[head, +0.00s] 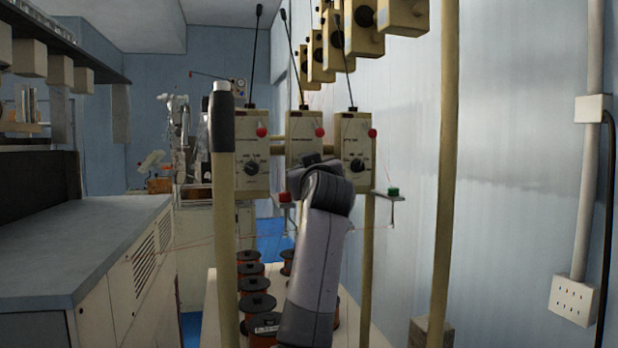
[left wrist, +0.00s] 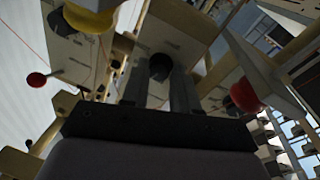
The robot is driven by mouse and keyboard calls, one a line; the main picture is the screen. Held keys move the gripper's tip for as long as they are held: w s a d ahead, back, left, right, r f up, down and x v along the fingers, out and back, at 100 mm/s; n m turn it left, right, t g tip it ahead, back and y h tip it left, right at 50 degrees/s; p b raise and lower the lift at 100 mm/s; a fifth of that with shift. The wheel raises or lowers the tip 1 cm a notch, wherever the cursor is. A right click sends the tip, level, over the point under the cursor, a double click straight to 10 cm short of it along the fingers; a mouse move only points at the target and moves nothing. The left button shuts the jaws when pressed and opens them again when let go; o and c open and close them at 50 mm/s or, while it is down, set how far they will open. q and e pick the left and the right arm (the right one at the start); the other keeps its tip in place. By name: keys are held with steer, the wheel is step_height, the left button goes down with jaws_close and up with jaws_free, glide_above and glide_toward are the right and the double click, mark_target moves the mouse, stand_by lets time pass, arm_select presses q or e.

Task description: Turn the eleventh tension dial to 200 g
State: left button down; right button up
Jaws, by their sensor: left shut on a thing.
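Three beige tension boxes hang in a row in the head view: a left box (head: 251,130), a middle box (head: 303,130) and a right box (head: 354,135). The left box has a black dial (head: 251,168) and the right box has another (head: 356,165). The middle box's dial is hidden behind my left wrist in the head view. In the left wrist view my left gripper (left wrist: 160,80) is shut on a round black dial (left wrist: 160,66), a finger on each side. Dial numbers and settings are too small to read. My right gripper is out of view.
Red knobs (head: 372,133) stick out by the boxes, with thin black rods above. Beige posts (head: 446,200) stand close on both sides. A green knob (head: 393,191) sits lower right. Thin wires cross below. Several spools (head: 257,303) stand underneath. A grey-topped cabinet (head: 75,245) is at left.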

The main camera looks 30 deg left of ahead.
arm_select(q)
steer(key=shift+w+d+f+n+g+y+b, duration=0.1)
steer(key=shift+n+g+y+b, duration=0.4)
steer(key=shift+n, duration=2.55)
steer(key=shift+w+d+r+n+g+y+b, duration=0.1)
steer(key=shift+n+g+y+b, duration=0.35)
steer(key=shift+n, duration=2.55)
steer(key=shift+f+n+g+y+b, duration=0.1)
steer(key=shift+n+g+y+b, duration=0.4)
steer(key=shift+n, duration=2.55)
steer(key=c, duration=0.9)
jaws_free()
steer(key=shift+o, duration=0.2)
steer(key=shift+d, duration=0.1)
